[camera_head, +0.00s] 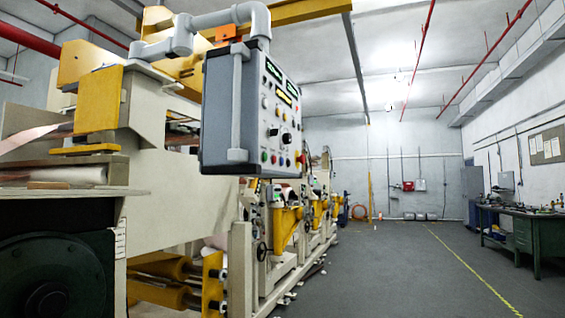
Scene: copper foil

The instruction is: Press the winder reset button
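A grey control panel box (222,112) hangs from a grey jointed support tube (215,20) at the upper middle left. Its face, seen at a steep angle, carries green and yellow lit displays (283,95), several knobs and coloured buttons. A row of small buttons (270,157) runs along the lower edge, with green and red ones among them. Which one is the winder reset button cannot be told, as labels are too small to read. A vertical grey handle (238,105) is on the box's near side. My gripper is not in view.
A large cream and yellow machine (180,205) fills the left side below and behind the panel, with a row of yellow-fitted units (287,225) receding. Open grey floor (400,270) with a yellow line lies to the right. A green workbench (525,232) stands at the right wall.

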